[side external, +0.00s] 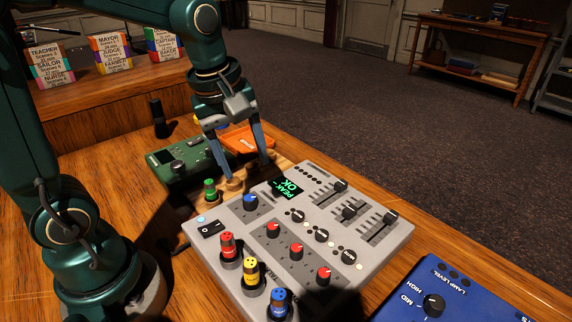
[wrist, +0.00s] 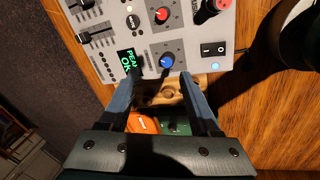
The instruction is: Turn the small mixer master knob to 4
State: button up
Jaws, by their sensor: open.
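The grey mixer (side external: 222,232) lies on the wooden desk, with a lit green display (side external: 286,187) reading "PEAK OK". A blue knob (side external: 250,202) sits on its panel near the display; it also shows in the wrist view (wrist: 166,61). Several red knobs (side external: 273,230) sit nearer the panel's middle. I cannot read which knob is the master or any scale number. My gripper (side external: 251,172) is open and empty, pointing down just behind the mixer's back edge. In the wrist view, the blue knob lies just beyond and between the fingertips (wrist: 156,80), with no visible contact.
A green device (side external: 182,163) and an orange tray (side external: 248,140) lie behind the mixer. Red, yellow and blue plugs (side external: 251,272) stand up along its near left edge, and a green plug (side external: 210,190) behind it. A blue lamp box (side external: 455,295) is at right.

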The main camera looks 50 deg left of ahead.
jog(key=n+g, duration=0.1)
jog(key=g, duration=0.1)
send_over(249, 197)
notch_tip(249, 197, down, 4)
jog(key=shift+d+f, duration=0.1)
jog(key=shift+d, duration=0.05)
jog(key=shift+s+f+n, duration=0.2)
jog(key=shift+f+n, duration=0.1)
jog(key=shift+f, duration=0.35)
jog(key=shift+w+f, duration=0.1)
jog(key=shift+f, duration=2.1)
grip_shut()
